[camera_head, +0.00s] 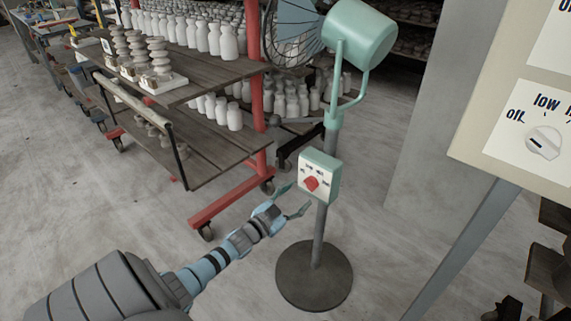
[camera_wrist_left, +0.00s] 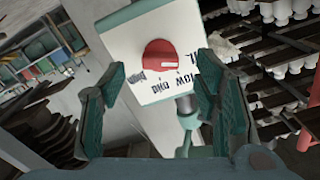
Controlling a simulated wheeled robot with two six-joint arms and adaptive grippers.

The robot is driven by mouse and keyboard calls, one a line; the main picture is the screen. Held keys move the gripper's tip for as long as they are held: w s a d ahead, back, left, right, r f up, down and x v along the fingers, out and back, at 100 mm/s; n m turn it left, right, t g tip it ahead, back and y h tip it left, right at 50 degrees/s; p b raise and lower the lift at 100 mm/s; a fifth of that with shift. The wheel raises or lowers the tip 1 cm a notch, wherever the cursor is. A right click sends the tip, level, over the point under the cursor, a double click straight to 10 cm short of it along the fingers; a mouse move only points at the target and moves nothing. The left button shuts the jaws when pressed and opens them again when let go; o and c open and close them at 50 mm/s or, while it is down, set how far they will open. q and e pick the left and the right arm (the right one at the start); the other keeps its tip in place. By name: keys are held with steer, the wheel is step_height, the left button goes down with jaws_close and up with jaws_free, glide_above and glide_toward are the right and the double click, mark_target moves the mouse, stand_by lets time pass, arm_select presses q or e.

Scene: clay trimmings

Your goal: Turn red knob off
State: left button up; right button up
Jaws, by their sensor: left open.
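The red knob (camera_head: 311,183) sits on the white face of a small green-edged control box (camera_head: 331,169) on the fan's stand. In the left wrist view the red knob (camera_wrist_left: 160,55) shows between and beyond the fingers, with printed labels around it on the panel (camera_wrist_left: 130,55). My left gripper (camera_head: 294,198) is open and empty, just left of and below the knob, apart from it. In the left wrist view my left gripper (camera_wrist_left: 165,105) has its two green fingers spread on either side of the knob. My right gripper is not in view.
The green fan (camera_head: 362,35) tops the pole, on a round dark base (camera_head: 314,275). A cart (camera_head: 190,72) with bottles and a red frame stands left. A large panel with a white knob (camera_head: 543,142) is at right.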

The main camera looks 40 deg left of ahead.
arm_select(q)
steer(key=s, duration=0.7)
